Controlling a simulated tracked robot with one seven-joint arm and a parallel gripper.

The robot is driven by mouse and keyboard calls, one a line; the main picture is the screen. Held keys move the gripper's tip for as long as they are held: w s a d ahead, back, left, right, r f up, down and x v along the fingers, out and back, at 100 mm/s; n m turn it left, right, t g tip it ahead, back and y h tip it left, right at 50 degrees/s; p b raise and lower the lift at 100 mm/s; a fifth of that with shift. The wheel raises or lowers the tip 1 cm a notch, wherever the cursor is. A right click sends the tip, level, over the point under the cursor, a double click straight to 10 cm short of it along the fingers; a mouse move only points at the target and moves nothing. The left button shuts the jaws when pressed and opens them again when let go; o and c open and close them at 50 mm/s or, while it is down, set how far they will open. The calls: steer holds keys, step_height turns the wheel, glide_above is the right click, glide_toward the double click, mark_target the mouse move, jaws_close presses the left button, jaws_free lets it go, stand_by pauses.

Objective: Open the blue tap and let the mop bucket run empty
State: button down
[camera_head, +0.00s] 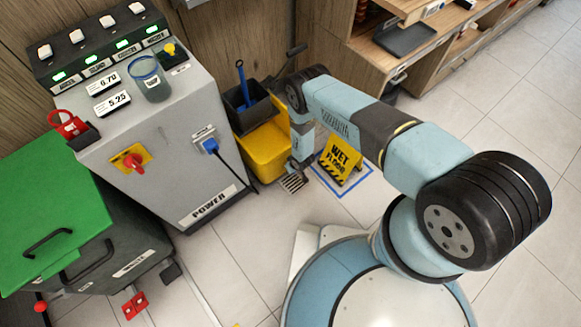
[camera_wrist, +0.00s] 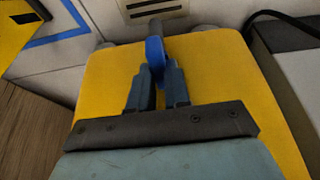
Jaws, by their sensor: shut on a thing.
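The yellow mop bucket (camera_head: 266,148) stands on the floor beside the grey machine, partly behind my arm. It fills the middle of the wrist view (camera_wrist: 215,75). The blue tap (camera_wrist: 155,48) is at the bucket's edge, between the fingers of my gripper (camera_wrist: 155,72). My gripper is shut on the tap, and both fingers are beside it. In the head view my arm's end hides the tap and the fingers. A floor drain grate (camera_head: 293,182) lies just in front of the bucket; part of it also shows in the wrist view (camera_wrist: 150,8). Any water is not visible.
A yellow wet floor sign (camera_head: 341,158) stands inside a blue floor outline right of my wrist. The grey machine (camera_head: 160,150) with a power cable is left of the bucket. A dark wringer (camera_head: 247,108) with a blue handle tops the bucket. Open tiles lie right.

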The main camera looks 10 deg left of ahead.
steer(key=shift+d, duration=0.1)
steer(key=c, duration=1.4)
jaws_free()
steer(key=shift+o, duration=0.2)
steer(key=v, duration=1.3)
steer(key=shift+r, duration=0.3)
